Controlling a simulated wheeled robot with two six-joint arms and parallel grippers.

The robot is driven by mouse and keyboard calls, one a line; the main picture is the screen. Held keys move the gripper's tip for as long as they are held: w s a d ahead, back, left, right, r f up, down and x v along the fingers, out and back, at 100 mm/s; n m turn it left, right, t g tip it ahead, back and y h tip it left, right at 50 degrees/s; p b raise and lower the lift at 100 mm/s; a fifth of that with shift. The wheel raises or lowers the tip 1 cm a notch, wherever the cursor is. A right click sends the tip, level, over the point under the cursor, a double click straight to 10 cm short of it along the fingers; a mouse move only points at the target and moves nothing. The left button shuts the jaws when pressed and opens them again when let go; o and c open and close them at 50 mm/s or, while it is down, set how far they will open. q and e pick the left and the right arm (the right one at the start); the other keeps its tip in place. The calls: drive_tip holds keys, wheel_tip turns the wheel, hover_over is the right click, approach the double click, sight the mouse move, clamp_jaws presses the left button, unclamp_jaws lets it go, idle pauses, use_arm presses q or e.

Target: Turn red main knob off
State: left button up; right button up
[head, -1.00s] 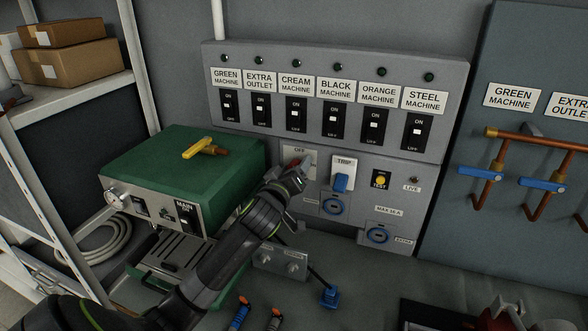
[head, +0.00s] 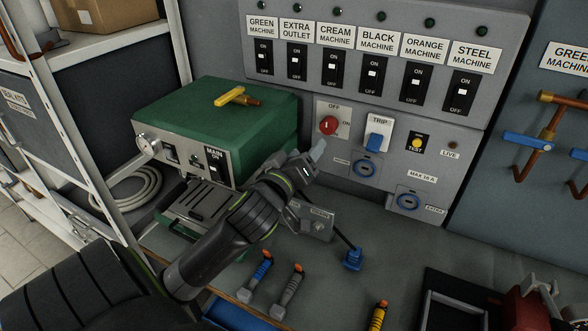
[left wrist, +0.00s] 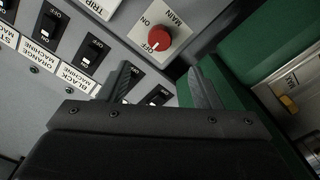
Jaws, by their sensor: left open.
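The red main knob (head: 328,125) sits on a white plate marked OFF above it and ON to its right, on the grey panel. A pale mark on the knob seems to point up to OFF. The knob shows whole in the left wrist view (left wrist: 159,38), where the picture is turned over, beyond the fingertips. My left gripper (head: 318,154) is below the knob, apart from it and empty. Its two fingers stand apart in the left wrist view (left wrist: 160,82). My right gripper is not in view.
A row of black switches (head: 373,73) is above the knob. A blue trip switch (head: 374,141) is close on its right. A green boiler (head: 232,125) stands at the left.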

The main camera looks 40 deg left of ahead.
use_arm(q)
drive_tip(key=p+v, duration=0.1)
drive_tip(key=v, duration=0.3)
drive_tip(key=shift+s, duration=0.3)
idle(0.4)
